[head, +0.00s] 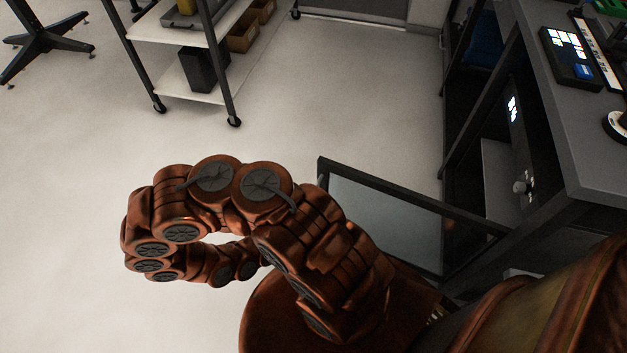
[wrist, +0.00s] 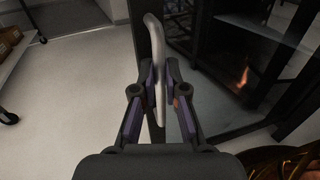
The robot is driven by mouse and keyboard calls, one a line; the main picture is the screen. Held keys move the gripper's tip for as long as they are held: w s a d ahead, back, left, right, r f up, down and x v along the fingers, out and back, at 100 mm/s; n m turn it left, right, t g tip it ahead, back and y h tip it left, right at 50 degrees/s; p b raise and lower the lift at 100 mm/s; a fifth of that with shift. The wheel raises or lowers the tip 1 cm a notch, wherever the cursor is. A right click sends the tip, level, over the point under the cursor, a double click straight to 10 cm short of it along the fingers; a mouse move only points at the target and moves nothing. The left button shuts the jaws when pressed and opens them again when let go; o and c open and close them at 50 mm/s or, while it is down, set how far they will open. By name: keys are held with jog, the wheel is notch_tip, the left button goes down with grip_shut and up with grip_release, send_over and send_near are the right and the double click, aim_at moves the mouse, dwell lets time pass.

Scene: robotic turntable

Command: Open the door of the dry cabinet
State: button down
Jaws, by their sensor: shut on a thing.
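The dry cabinet door (head: 385,182) is a dark-framed glass panel. In the head view it stands swung out from the dark cabinet front, its free edge pointing left into the room. In the wrist view, the door's grey bar handle (wrist: 156,40) runs upright between the fingers of my gripper (wrist: 160,95). My gripper is shut on the handle. The glass of the door (wrist: 235,90) lies to the right of the handle. In the head view my coppery arm hides the gripper and the handle.
A grey workbench (head: 590,140) with devices on top stands at the right, beside the door. A wheeled shelf cart (head: 215,32) stands at the back left, and dark chair legs (head: 45,40) show at the far left. The pale floor (head: 330,85) between is clear.

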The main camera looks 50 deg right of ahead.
jog(key=shift+s+a+g, duration=0.3)
jog(key=shift+s+a, duration=0.1)
jog(key=shift+s, duration=0.4)
jog(key=shift+f, duration=0.1)
jog(key=c, duration=1.5)
grip_release()
jog(key=shift+s, duration=0.1)
jog(key=shift+a, duration=0.1)
jog(key=shift+w, duration=0.3)
jog(key=shift+a, duration=0.2)
jog(key=a, duration=1.1)
jog(key=shift+s+a, duration=0.15)
jog(key=shift+a, duration=0.2)
